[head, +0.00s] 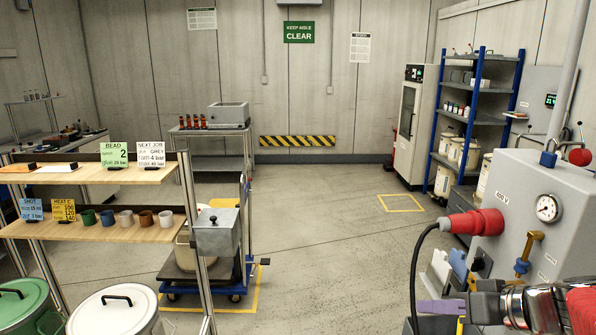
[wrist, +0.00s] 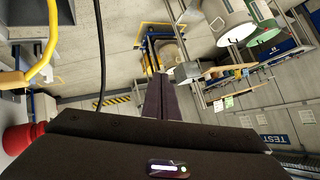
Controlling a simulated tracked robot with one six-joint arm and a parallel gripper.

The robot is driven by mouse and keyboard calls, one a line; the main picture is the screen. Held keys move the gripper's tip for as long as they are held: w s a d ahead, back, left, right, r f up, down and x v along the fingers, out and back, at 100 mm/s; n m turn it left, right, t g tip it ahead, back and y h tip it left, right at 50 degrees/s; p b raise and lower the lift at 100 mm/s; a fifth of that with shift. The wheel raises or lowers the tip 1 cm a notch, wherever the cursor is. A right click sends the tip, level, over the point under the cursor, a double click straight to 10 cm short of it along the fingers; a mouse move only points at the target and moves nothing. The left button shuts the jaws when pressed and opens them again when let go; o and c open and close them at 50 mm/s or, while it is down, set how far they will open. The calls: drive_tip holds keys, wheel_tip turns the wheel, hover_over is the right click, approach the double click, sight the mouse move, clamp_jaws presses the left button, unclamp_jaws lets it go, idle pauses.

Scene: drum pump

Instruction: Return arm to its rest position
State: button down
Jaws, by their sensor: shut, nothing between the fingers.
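My gripper (wrist: 159,80) shows in the wrist view as two dark purplish fingers. They lie together with nothing between them, pointing out over the floor. The wrist view looks turned over, with the shelves hanging from the top right. In the head view, part of my arm (head: 540,306) shows at the lower right corner, in front of the grey machine (head: 550,205). A flat purple piece shows just left of it, and I cannot tell surely whether it is my fingers. Most of the arm is outside the picture.
A red plug (head: 474,222) with a black cable (head: 413,275) stands out of the grey machine, close to my arm. The plug (wrist: 22,137) and a yellow curved handle (wrist: 47,45) are at left in the wrist view. The aisle floor (head: 330,240) is clear. A shelf rack (head: 100,236) stands left.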

drive_tip(key=s+a+f+g+h, duration=0.1)
drive_tip(key=s+a+h, duration=0.2)
drive_tip(key=s+a, duration=0.3)
drive_tip(key=s+a+f+m+g+h, duration=0.1)
drive_tip(key=s+a+f+g+h, duration=0.1)
drive_tip(key=s+a, duration=0.4)
drive_tip(key=shift+s+a+h, duration=0.35)
drive_tip(key=shift+h, duration=0.05)
idle(0.3)
idle(0.3)
